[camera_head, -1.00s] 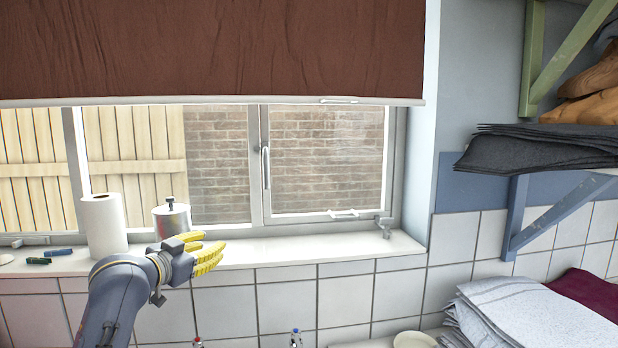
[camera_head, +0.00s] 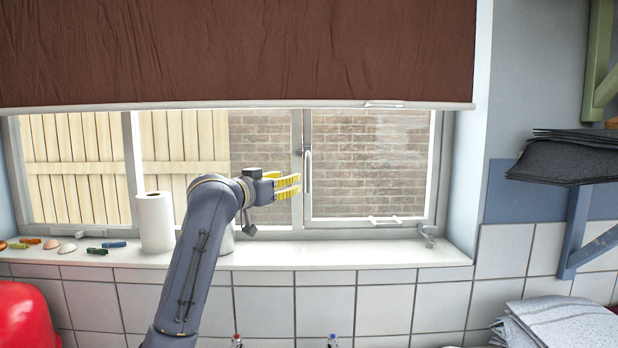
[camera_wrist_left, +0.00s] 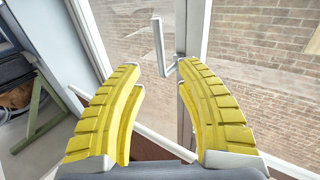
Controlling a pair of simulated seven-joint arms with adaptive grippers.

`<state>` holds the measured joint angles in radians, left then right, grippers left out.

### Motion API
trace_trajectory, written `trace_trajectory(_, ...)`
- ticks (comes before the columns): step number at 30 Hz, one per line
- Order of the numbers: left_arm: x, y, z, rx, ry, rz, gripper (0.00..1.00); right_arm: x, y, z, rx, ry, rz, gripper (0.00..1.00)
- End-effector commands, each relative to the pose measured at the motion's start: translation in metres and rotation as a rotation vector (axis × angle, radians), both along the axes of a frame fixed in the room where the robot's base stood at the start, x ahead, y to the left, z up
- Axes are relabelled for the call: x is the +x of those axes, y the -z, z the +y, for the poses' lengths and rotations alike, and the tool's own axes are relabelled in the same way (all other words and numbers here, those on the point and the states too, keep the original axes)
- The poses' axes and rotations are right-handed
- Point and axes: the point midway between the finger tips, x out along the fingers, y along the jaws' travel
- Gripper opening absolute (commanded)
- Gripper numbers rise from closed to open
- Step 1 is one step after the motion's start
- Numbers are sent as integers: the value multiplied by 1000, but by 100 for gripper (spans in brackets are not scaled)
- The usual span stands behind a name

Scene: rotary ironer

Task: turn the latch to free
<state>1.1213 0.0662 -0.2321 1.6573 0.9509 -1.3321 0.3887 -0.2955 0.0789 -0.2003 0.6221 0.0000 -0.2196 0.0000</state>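The latch, a pale upright handle (camera_head: 308,172), stands on the upright frame between two panes of the window. In the left wrist view the latch (camera_wrist_left: 158,45) shows as a bent bar just ahead of the fingertips, in line with the gap between them. My left gripper (camera_head: 298,184), with yellow ribbed fingers, is beside the latch on its left in the head view. In the left wrist view this gripper (camera_wrist_left: 160,70) is open, with nothing between its fingers. I cannot tell whether a fingertip touches the latch. My right gripper is not in view.
A paper roll (camera_head: 155,222) stands on the white sill (camera_head: 345,255); a metal canister is mostly hidden behind my left arm. Pegs and shells lie at the sill's left. A brown blind (camera_head: 240,50) hangs above. A window stay (camera_head: 384,220) and a fastener (camera_head: 428,235) sit lower right.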

Motion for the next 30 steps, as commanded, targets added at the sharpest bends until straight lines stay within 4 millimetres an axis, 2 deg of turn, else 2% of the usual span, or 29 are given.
trace_trajectory(6, 33, 0, -22, -1, 1, 3, 35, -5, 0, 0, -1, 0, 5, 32)
trace_trajectory(15, 67, -1, -44, -1, 0, 1, 35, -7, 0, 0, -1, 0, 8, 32)
trace_trajectory(21, 81, 0, -52, 1, -1, 1, 35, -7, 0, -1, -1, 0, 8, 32)
trace_trajectory(30, 89, 0, -57, 1, -1, -1, 35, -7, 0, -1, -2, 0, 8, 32)
